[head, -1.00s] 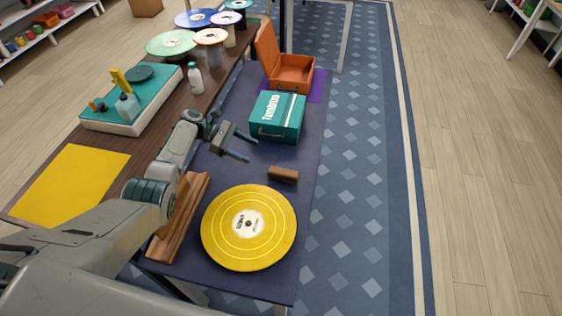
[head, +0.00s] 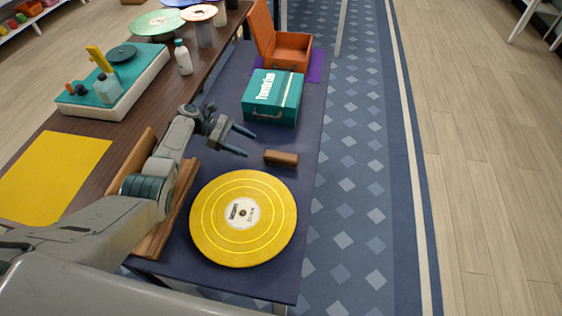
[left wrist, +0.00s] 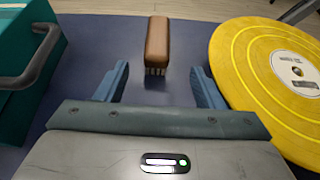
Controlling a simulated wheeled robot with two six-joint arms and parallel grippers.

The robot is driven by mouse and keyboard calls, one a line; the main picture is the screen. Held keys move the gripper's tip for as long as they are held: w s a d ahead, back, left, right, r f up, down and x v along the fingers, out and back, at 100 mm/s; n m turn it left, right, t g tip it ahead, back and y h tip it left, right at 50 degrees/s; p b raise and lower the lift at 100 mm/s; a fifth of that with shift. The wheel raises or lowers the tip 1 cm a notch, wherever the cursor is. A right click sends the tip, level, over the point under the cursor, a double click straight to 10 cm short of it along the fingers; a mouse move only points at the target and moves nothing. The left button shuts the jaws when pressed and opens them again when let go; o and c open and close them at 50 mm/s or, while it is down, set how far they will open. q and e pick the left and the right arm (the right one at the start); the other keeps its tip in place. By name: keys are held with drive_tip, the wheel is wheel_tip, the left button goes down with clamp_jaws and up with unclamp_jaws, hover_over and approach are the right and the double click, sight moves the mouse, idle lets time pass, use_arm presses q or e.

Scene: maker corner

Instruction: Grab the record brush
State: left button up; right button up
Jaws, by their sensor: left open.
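The record brush (head: 281,158) is a small brown block lying on the dark blue table, just above the yellow record in the head view. In the left wrist view the brush (left wrist: 158,43) shows pale bristles on its underside and stands ahead of the fingers, in line with the gap between them. My left gripper (head: 250,142) is open and empty, to the left of the brush and apart from it. Its two blue-grey fingers also show in the left wrist view (left wrist: 160,86). My right gripper is in neither view.
A yellow record (head: 243,219) lies close to the brush. A teal case (head: 273,98) and an open orange case (head: 290,50) stand farther back. A wooden rack (head: 157,236) is under my left arm. A turntable (head: 117,84) and a bottle (head: 183,58) stand on the brown table.

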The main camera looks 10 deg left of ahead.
sight(274, 154)
use_arm(q)
drive_tip(key=x, duration=0.4)
drive_tip(key=shift+d+f, duration=0.1)
drive_tip(key=shift+d, duration=0.25)
drive_tip(key=b+x, duration=0.2)
drive_tip(key=x, duration=0.3)
drive_tip(key=shift+w+d+r, duration=0.1)
drive_tip(key=shift+w+r, duration=0.05)
drive_tip(key=shift+r, duration=0.05)
drive_tip(key=shift+d, duration=0.1)
drive_tip(key=shift+c, duration=0.4)
drive_tip(key=c, duration=1)
